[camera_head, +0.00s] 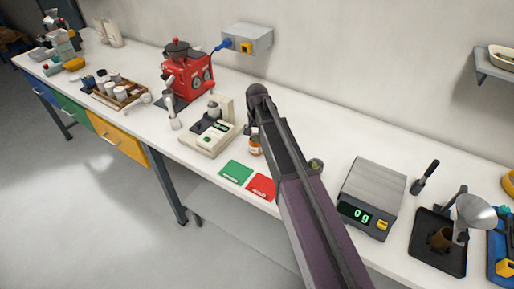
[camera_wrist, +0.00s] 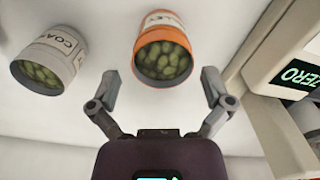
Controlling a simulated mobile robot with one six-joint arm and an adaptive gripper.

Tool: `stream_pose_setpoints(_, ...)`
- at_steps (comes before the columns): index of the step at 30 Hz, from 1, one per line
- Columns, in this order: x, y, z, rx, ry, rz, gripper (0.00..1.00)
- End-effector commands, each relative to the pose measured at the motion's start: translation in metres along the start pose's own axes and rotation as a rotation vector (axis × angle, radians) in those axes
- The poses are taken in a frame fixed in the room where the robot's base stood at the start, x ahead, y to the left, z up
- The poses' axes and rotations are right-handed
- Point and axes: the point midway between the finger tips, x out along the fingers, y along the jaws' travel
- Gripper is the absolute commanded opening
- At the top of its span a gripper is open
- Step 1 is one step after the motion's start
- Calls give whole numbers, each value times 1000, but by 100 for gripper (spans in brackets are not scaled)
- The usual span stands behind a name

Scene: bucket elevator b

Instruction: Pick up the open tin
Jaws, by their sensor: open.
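In the wrist view, my gripper (camera_wrist: 160,80) is open and empty, with a fingertip on either side of the lower part of an orange tin (camera_wrist: 166,50). That tin is open at the end facing the camera and holds green beans; its label is partly cut off. I cannot tell whether the fingers touch it. A pale grey-white tin (camera_wrist: 48,58) marked "COA…", also open with green beans, stands to the left, outside the fingers. In the head view the orange tin (camera_head: 255,146) shows left of my arm, and a small round top with green in it (camera_head: 316,165) shows right of it. The arm hides my fingers there.
A beige device (camera_head: 208,137) stands left of the orange tin; a "ZERO" panel (camera_wrist: 299,74) shows close by at right in the wrist view. Green (camera_head: 236,172) and red (camera_head: 262,186) cards lie in front. A grey scale (camera_head: 372,190) stands right; a red machine (camera_head: 187,75) stands behind left.

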Motion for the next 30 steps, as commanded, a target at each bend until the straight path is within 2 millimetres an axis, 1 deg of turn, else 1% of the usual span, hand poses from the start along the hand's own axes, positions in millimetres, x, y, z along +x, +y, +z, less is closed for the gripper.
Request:
stream_pose_setpoints(1,7,0,0,0,0,0,100)
stream_pose_setpoints(3,13,-1,0,0,0,0,100)
stream_pose_setpoints(15,41,-2,1,0,0,0,100)
stream_pose_setpoints(20,44,-2,1,0,0,0,100)
stream_pose_setpoints(30,44,-2,1,0,0,0,100)
